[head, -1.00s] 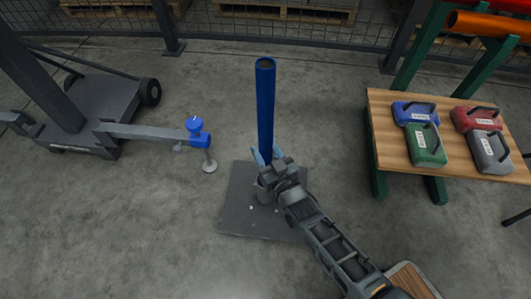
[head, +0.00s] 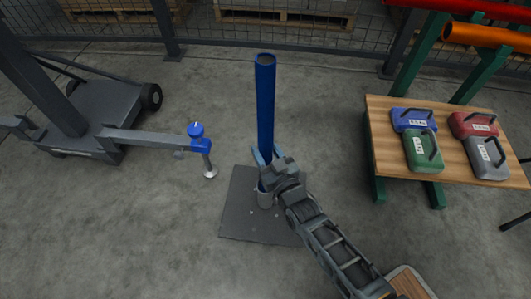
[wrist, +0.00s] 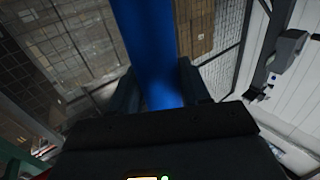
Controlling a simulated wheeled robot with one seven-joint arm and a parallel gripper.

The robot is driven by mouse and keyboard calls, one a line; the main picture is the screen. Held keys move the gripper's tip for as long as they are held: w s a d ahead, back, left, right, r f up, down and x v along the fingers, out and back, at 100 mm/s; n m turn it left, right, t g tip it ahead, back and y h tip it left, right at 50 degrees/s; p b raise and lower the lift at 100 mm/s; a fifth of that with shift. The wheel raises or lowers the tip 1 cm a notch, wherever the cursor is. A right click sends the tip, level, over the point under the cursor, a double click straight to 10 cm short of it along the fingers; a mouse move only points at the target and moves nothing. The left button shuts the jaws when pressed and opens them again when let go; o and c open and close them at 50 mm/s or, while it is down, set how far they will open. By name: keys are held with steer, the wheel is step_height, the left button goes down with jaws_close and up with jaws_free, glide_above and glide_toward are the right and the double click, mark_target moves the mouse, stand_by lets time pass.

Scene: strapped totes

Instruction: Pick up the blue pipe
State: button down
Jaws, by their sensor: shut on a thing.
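The blue pipe (head: 265,105) stands upright in the middle of the head view, above a grey socket (head: 265,198) on a dark square base plate (head: 240,215). My gripper (head: 265,160) is shut on the lower part of the pipe, with a finger on each side. In the wrist view the pipe (wrist: 150,50) runs up between the two dark fingers of my gripper (wrist: 160,90). The head view does not show clearly whether the pipe's lower end is still inside the socket, as my gripper covers part of it.
A grey wheeled stand (head: 100,115) with a blue-knobbed arm (head: 197,135) is at the left. At the right, a wooden-topped table (head: 385,150) holds several coloured cases. An orange pipe (head: 490,37) and a red pipe lie on a green rack behind. A mesh fence (head: 300,35) crosses the back.

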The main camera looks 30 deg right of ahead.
mark_target(271, 79)
step_height(271, 79, up, 15)
steer(key=p, duration=0.5)
steer(key=shift+s+f, duration=0.1)
steer(key=shift+y, duration=0.3)
steer(key=s+r, duration=0.2)
steer(key=s, duration=0.1)
steer(key=shift+s+r, duration=0.2)
steer(key=shift+r, duration=0.15)
steer(key=shift+r+p, duration=0.65)
steer(key=shift+p, duration=0.4)
steer(key=r+p, duration=0.2)
steer(key=p, duration=0.2)
steer(key=s+r+p, duration=0.1)
steer(key=r+p, duration=0.2)
steer(key=p, duration=0.2)
steer(key=r+p, duration=0.2)
steer(key=p, duration=0.3)
steer(key=shift+s+r, duration=0.15)
steer(key=shift+r, duration=0.05)
steer(key=r+p, duration=0.1)
steer(key=p, duration=0.2)
steer(key=s+r+p, duration=0.1)
steer(key=p, duration=0.2)
steer(key=shift+r, duration=0.2)
